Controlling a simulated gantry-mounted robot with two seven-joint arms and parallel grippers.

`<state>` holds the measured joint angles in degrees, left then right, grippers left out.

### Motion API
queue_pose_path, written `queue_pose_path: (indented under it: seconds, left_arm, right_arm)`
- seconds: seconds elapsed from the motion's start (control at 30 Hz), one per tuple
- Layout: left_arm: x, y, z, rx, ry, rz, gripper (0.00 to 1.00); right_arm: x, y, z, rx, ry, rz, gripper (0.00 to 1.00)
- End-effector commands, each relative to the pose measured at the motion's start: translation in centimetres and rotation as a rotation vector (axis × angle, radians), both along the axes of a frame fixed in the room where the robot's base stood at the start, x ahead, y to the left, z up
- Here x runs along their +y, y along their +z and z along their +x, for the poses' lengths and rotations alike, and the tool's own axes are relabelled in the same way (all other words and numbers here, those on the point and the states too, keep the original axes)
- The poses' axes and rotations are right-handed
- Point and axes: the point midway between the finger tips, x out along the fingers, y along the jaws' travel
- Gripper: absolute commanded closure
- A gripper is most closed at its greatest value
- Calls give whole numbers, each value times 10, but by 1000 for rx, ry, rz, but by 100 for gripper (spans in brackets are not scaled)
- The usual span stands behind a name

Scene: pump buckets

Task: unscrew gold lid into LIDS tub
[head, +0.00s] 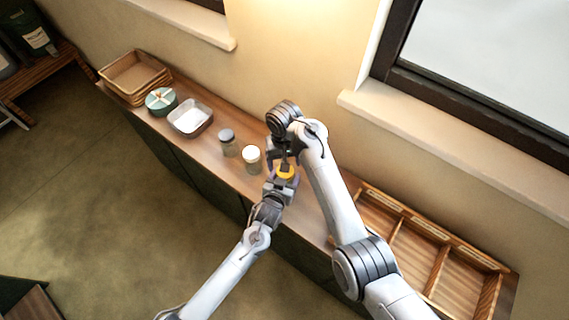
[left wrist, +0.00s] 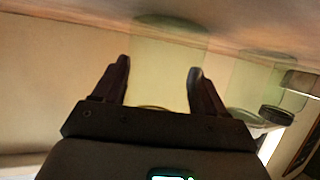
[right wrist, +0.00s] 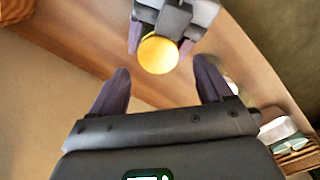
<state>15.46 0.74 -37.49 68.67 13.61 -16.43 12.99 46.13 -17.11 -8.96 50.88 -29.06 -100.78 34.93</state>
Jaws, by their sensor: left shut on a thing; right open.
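The gold lid (head: 286,172) sits on a jar in my left gripper (head: 281,180), above the counter's front edge. In the left wrist view, the clear greenish glass jar (left wrist: 165,65) is between my left fingers. My right gripper (head: 284,158) is above the lid, open and empty. In the right wrist view, the gold lid (right wrist: 158,55) is beyond the open right fingertips (right wrist: 163,82), apart from them and a little above centre. I cannot read a LIDS label; a grey tub (head: 190,118) with a white inside stands on the counter.
A grey-lidded jar (head: 227,143) and a white-lidded jar (head: 251,160) stand just left of the grippers. A round green tin (head: 161,100) and a wooden basket (head: 133,77) are farther left. A divided wooden box (head: 437,262) is at right. The wall and window sill are behind.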

Motion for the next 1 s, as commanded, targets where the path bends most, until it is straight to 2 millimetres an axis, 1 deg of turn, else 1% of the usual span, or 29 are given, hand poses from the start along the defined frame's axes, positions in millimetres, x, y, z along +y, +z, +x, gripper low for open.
queue_pose_path:
  seconds: [0.07,0.3,0.43,0.57,0.8,1.0]
  left_arm:
    - [-1,1,0,-1,-1,-1,100]
    - [-1,1,0,-2,-1,-2,100]
    - [-1,2,0,-3,-1,-2,100]
    - [-1,2,0,-3,-1,-3,100]
    - [-1,2,0,-4,-1,-3,100]
    - [-1,2,0,-4,-1,-3,100]
  right_arm:
    - [0,5,1,-2,-39,-1,21]
    - [-1,29,1,-5,-351,-2,21]
    - [-2,32,1,-2,-442,1,21]
    - [-2,22,0,1,-451,-1,21]
    - [-2,-10,0,0,-448,-2,21]
    - [-2,-33,1,-1,-449,-1,21]
